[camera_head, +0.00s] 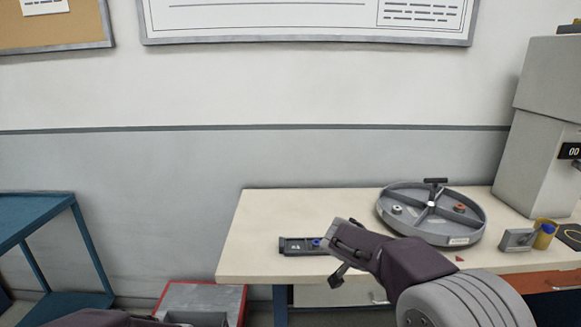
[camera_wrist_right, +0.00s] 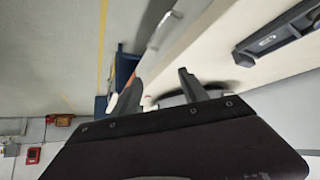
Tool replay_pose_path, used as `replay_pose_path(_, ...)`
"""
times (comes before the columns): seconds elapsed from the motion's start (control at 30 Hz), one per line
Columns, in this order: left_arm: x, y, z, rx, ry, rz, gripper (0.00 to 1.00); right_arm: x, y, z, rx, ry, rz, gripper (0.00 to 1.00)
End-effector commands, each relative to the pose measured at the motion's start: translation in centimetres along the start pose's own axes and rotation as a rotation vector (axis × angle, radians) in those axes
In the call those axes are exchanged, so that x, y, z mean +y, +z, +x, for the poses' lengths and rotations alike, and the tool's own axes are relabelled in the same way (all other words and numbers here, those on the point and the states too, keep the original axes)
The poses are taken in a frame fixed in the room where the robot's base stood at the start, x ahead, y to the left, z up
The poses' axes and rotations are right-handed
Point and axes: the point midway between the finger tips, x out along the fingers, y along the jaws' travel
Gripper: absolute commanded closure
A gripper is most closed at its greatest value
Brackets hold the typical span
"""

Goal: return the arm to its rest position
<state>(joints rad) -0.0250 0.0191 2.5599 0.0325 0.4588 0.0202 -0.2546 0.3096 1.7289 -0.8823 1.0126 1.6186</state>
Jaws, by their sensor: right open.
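My right arm comes in from the lower right of the head view. Its gripper (camera_head: 338,277) hangs at the front edge of the table (camera_head: 262,225), in front of a dark tray (camera_head: 298,246). In the right wrist view the two fingers of the right gripper (camera_wrist_right: 160,90) stand apart with nothing between them. Only a dark piece of my left arm shows at the bottom left of the head view; its gripper is out of the picture.
A round grey divided tray (camera_head: 433,238) holds small parts at the table's back. A grey machine (camera_head: 540,130), a small metal block (camera_head: 517,240) and a yellow-blue cup (camera_head: 544,233) stand at right. A red-rimmed box (camera_head: 200,290) and a blue rack (camera_head: 40,222) stand left of the table.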

Motion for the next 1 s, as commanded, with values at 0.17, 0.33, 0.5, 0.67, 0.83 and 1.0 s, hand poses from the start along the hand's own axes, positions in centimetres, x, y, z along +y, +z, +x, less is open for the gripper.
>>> replay_pose_path(0.17,0.0,0.0,0.0,0.000,0.000,0.000,0.64,10.3,11.0,1.8,-0.405,-0.005,-0.193,0.48)
replay_pose_path(0.33,0.0,0.0,0.0,0.000,0.000,0.000,0.64,13.8,20.4,0.1,-0.630,-0.183,-0.416,0.48)
replay_pose_path(0.5,0.0,0.0,0.0,0.000,0.000,0.000,0.64,13.8,24.4,-0.7,-0.660,-0.364,-0.644,0.48)
replay_pose_path(0.67,0.1,-0.4,-4.4,-0.001,0.000,0.000,0.64,13.1,20.8,-3.7,-0.600,-0.449,-0.807,0.48)
replay_pose_path(0.83,0.2,-1.1,-10.1,0.001,0.000,0.000,0.64,13.4,16.8,-7.9,-0.602,-0.448,-0.807,0.48)
replay_pose_path(1.0,0.3,-1.6,-15.2,0.000,0.000,0.000,0.64,13.6,13.3,-11.6,-0.602,-0.447,-0.807,0.48)
